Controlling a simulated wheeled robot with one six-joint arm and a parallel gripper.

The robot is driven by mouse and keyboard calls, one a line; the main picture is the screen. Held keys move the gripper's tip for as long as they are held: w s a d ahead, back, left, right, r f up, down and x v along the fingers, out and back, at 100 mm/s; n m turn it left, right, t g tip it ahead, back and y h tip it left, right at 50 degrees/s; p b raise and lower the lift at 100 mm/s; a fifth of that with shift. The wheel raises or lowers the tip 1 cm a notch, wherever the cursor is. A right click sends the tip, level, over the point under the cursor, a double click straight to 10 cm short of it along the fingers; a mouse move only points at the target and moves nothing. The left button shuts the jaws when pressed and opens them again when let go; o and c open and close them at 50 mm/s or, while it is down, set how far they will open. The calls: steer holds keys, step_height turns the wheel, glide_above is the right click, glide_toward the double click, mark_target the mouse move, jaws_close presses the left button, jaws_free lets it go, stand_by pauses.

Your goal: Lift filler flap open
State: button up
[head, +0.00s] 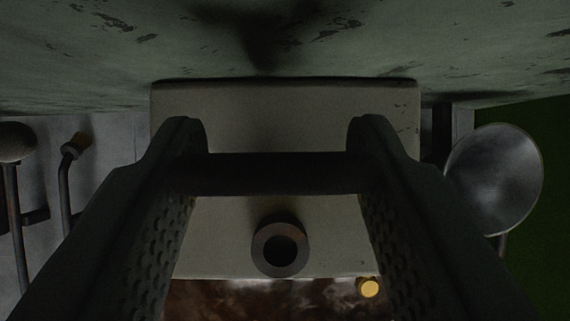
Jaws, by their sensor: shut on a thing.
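A pale grey-green panel (285,108), which looks like the filler flap, spans the middle of the head view below a large worn green surface. A dark horizontal bar (275,174) crosses in front of it. My gripper (277,150) has one finger at each end of the bar and is shut on it. The fingers hide the panel's sides and the bar's ends. I cannot tell how the bar joins the panel or whether the panel is tilted.
A short hollow pipe (280,246) points toward me below the bar. A small yellow knob (369,288) sits by a reddish-brown surface (240,301) at the bottom. A round metal dish (495,178) stands at right. Dark rods (14,210) stand at left. The worn green body (150,50) hangs above.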

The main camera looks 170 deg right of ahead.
steer(key=shift+w+a, duration=0.1)
steer(key=shift+a, duration=0.1)
steer(key=o, duration=1.1)
steer(key=shift+c, duration=0.2)
steer(key=shift+o, duration=0.3)
steer(key=shift+a, duration=0.25)
steer(key=shift+d, duration=0.25)
steer(key=shift+s+r, duration=0.2)
steer(key=shift+r, duration=0.05)
steer(key=v, duration=1.6)
steer(key=shift+s+r, duration=0.2)
steer(key=shift+r, duration=0.05)
